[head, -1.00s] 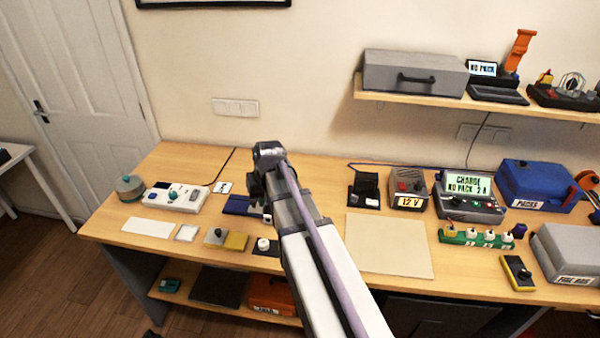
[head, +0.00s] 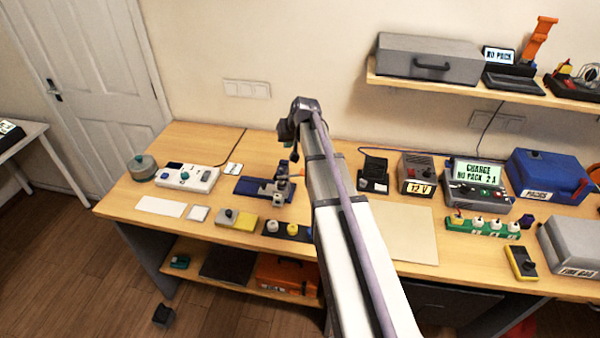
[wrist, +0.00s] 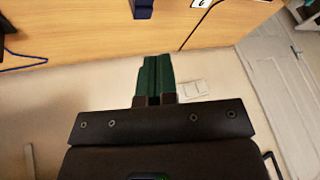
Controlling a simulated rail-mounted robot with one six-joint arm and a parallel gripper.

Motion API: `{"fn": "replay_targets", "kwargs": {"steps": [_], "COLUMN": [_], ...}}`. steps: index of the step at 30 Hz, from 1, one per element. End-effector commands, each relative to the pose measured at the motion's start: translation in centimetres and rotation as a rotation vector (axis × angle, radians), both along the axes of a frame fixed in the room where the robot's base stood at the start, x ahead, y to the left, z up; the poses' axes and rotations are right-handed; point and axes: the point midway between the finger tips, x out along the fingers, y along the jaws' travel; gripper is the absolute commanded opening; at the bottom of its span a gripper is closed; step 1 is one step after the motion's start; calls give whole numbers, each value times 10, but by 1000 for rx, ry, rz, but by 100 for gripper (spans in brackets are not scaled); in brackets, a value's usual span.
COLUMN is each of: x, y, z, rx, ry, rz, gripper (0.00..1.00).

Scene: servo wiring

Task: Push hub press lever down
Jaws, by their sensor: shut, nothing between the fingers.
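The hub press (head: 268,187) stands on the bench: a long blue base with a grey upright mechanism at its right end. The lever is small in the head view, and I cannot make out its exact position. My gripper (head: 294,153) hangs from the arm's end, behind and slightly right of the press, apparently clear of it. In the wrist view its green fingers (wrist: 155,78) are together with nothing between them. A dark blue end (wrist: 143,8), probably the press base, shows beyond the fingertips at the top edge.
A white panel with knobs (head: 188,177) and a round grey-green pot (head: 142,168) lie left of the press. A grey and yellow block (head: 235,219) and a dark knob strip (head: 286,230) lie in front. The wall with a switch plate (head: 247,89) is close behind.

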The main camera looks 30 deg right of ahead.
Motion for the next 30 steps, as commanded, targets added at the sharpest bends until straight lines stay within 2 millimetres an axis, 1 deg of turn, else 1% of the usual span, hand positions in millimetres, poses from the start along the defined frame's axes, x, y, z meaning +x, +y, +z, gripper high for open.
{"fn": "replay_targets", "kwargs": {"steps": [1,9,15,19,30], "x": [-1,-10,-16,-18,-18], "y": [-1,-11,-19,-21,-21], "z": [-10,-48,-72,-77,-75], "rx": [0,1,0,0,0], "ry": [0,1,1,1,1], "rz": [0,-1,0,0,0], "gripper": [0,0,0,0,0]}}
